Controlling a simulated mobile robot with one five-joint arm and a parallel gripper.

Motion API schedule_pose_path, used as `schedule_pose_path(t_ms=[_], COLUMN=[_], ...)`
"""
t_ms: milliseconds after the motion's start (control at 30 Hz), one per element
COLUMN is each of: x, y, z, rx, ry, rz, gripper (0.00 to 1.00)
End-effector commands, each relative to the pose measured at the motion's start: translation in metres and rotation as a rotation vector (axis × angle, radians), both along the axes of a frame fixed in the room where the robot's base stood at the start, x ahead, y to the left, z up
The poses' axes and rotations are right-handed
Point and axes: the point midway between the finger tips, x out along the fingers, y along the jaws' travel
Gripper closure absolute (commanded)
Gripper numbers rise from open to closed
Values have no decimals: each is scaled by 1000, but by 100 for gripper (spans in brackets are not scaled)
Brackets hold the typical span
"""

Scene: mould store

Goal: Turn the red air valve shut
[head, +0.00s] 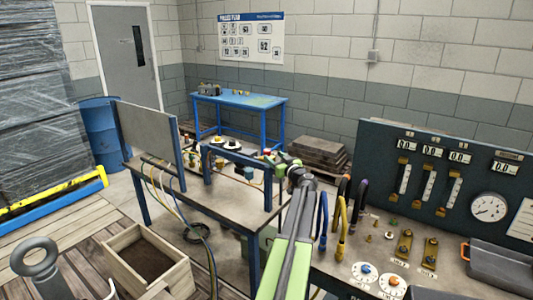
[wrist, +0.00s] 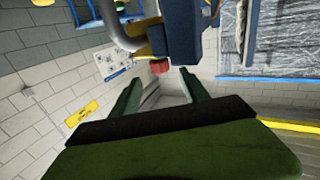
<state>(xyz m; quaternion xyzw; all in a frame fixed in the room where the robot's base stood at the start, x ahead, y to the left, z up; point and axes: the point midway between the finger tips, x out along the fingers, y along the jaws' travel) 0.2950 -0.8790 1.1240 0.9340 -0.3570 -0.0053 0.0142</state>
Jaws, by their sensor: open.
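A small red part (wrist: 160,67), which looks like the red air valve, shows in the wrist view below a dark blue block (wrist: 182,35) and beside a curved grey pipe (wrist: 115,25). My gripper (wrist: 160,78) is open, with its two dark green fingers apart and nothing held between them. The red part appears just past the fingertips, between them; I cannot tell whether they touch it. In the head view my gripper (head: 284,160) reaches over the right end of the grey workbench (head: 222,187). The valve's turn position is too small to tell.
A dark control panel (head: 435,180) with gauges stands on the bench at right. Coloured hoses (head: 338,215) rise near my arm. A blue table (head: 240,99) stands behind. A wooden crate (head: 180,277) is at front left.

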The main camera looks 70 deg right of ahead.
Motion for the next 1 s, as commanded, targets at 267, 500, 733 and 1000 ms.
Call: schedule_pose_path(t_ms=[267,500,733,1000], x=[44,53,54,54], y=[-39,-47,-46,-46], z=[0,0,0,0], rx=[0,0,0,0], ry=[0,0,0,0], rz=[2,1,1,2], gripper=[47,47,52,88])
